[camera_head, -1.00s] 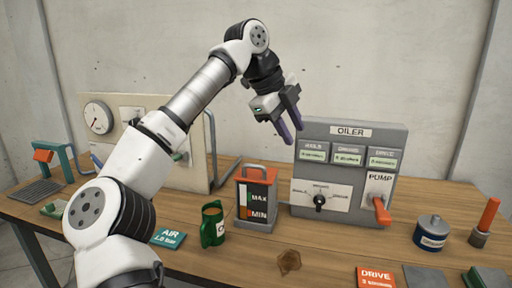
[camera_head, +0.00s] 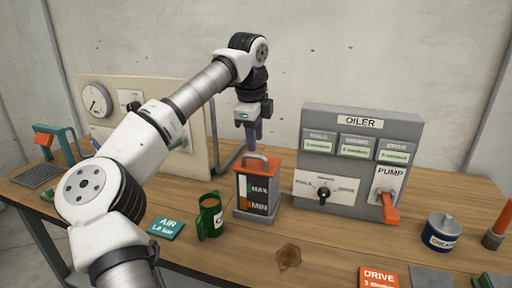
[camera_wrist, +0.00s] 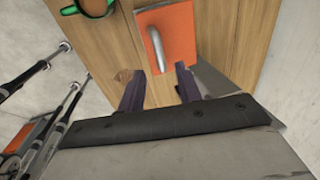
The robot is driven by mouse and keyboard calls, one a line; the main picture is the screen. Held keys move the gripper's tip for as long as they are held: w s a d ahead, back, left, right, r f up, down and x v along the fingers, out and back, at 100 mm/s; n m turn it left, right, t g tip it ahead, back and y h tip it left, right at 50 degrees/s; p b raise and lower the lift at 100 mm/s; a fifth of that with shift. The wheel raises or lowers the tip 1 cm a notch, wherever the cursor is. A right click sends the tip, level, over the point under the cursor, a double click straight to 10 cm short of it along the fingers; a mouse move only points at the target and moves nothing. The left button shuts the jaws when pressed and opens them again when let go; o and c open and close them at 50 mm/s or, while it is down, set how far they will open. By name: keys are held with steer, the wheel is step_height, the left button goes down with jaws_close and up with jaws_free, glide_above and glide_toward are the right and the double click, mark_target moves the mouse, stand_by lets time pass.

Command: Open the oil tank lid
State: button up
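The oil tank (camera_head: 257,192) stands on the table, a grey-framed box with MAX and MIN marks. Its orange lid (camera_head: 246,166) lies on top, closed, with a grey loop handle (camera_head: 262,158). In the wrist view the orange lid (camera_wrist: 178,32) and its handle (camera_wrist: 156,48) lie just beyond my fingertips. My gripper (camera_head: 253,142) points down above and slightly behind the tank, apart from the handle. In the wrist view my gripper (camera_wrist: 160,78) has its two purple fingers spread, with nothing between them.
A green cup (camera_head: 209,217) of brown liquid stands left of the tank. The OILER panel (camera_head: 345,160) with an orange pump lever (camera_head: 390,208) stands to the right. A grey-framed board (camera_head: 185,120) is behind left. A grease can (camera_head: 440,232) stands farther right.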

mark_target(256, 156)
steer(key=shift+w+d+f, duration=0.1)
steer(key=shift+w+f, duration=0.15)
steer(key=shift+f, duration=0.8)
steer(key=shift+w+d+f, duration=0.1)
steer(key=shift+w+f, duration=0.1)
steer(key=shift+f, duration=0.85)
steer(key=shift+c, duration=0.2)
jaws_close()
